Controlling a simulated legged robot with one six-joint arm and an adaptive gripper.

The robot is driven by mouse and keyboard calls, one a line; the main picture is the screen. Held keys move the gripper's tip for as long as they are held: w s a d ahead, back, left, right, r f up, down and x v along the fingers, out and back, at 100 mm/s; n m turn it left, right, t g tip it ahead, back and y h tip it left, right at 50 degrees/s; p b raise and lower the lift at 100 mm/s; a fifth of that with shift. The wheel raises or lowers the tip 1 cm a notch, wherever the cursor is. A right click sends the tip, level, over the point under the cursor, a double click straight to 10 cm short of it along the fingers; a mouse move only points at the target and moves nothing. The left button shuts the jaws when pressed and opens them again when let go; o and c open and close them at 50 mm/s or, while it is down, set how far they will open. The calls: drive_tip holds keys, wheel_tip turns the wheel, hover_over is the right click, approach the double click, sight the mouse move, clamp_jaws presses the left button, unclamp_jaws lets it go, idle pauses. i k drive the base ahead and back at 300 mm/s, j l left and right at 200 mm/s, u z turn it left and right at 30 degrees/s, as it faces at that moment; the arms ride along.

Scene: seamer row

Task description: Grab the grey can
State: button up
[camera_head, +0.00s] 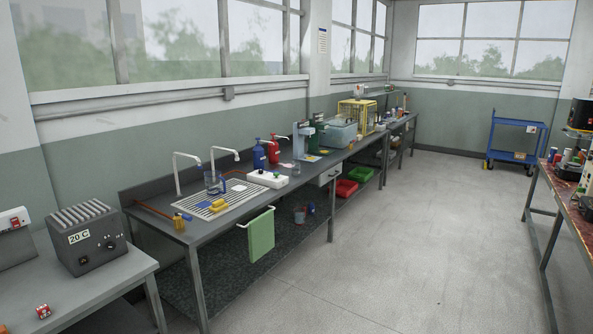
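A small grey cylinder (296,170), possibly the grey can, stands on the long grey bench (318,174), just right of a white box with buttons (267,179). It is too small for me to be sure that it is a can. My gripper is not in view.
A side table (118,272) holds a grey "20 C" box (88,240) and a red-and-white item (43,311). A blue cart (515,140) stands far back. The central floor (400,235) is clear.

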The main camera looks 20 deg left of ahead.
sight(295, 164)
drive_tip(key=i+j+u, duration=0.4)
drive_tip(key=i+j, duration=0.15)
drive_tip(key=i, duration=0.2)
drive_tip(key=i+j+z, duration=0.1)
drive_tip(key=i, duration=0.4)
drive_tip(key=i+j+z, duration=0.15)
drive_tip(key=i, duration=0.35)
drive_tip(key=i+j+z, duration=0.1)
drive_tip(key=i, duration=0.35)
drive_tip(key=i+z, duration=0.1)
drive_tip(key=i, duration=1.35)
drive_tip(key=i+j+u, duration=0.1)
drive_tip(key=i+u, duration=0.3)
drive_tip(key=i+l+u, duration=0.1)
drive_tip(key=i+u, duration=0.35)
drive_tip(key=i, duration=0.15)
drive_tip(key=i+l+u, duration=0.2)
drive_tip(key=i+u, duration=0.95)
drive_tip(key=i+l+u, duration=0.1)
drive_tip(key=i+u, duration=0.15)
drive_tip(key=u, duration=0.15)
drive_tip(key=i+l+u, duration=0.2)
drive_tip(key=u, duration=0.15)
drive_tip(key=i, duration=0.1)
